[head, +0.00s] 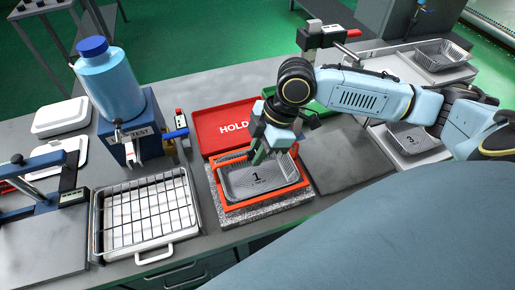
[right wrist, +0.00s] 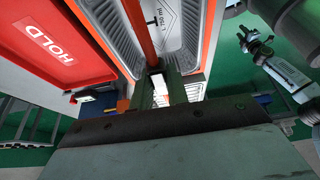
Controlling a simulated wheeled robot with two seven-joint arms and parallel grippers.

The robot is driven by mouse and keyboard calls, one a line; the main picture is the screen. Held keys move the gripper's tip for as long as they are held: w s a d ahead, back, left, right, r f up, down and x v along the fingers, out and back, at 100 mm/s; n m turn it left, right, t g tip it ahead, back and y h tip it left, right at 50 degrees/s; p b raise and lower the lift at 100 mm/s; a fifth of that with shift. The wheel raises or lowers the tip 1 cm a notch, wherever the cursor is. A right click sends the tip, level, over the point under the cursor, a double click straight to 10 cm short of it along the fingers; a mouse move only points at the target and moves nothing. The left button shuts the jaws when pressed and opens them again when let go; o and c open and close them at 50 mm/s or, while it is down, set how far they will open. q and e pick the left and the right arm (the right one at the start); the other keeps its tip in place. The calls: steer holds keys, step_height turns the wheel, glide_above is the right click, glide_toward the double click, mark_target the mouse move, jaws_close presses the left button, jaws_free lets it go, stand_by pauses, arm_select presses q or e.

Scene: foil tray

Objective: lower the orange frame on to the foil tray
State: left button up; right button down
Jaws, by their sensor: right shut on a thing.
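The foil tray (head: 257,181), marked 1, sits above a speckled grey block (head: 270,213). The orange frame (head: 262,204) surrounds the tray in the head view, its sides showing along the tray's edges. I cannot tell whether it rests on the tray's rim or hangs slightly above. My right gripper (head: 264,154) is at the far side of the tray, shut on the orange frame. In the right wrist view, an orange bar (right wrist: 139,32) runs over the tray to the jaws (right wrist: 162,88).
A red HOLD tray (head: 222,128) lies just behind the frame. A wire basket (head: 145,212) stands to the left, beside the blue TEST stand (head: 141,135). A dark flat plate (head: 346,158) lies right of the frame. Foil tray 3 (head: 414,139) is further right.

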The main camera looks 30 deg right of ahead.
steer(key=shift+f+b, duration=0.3)
steer(key=shift+f, duration=1.15)
stand_by(0.5)
steer(key=c, duration=1.3)
jaws_free()
steer(key=p+v, duration=0.1)
steer(key=v, duration=1.2)
steer(key=shift+s+d+r, duration=0.1)
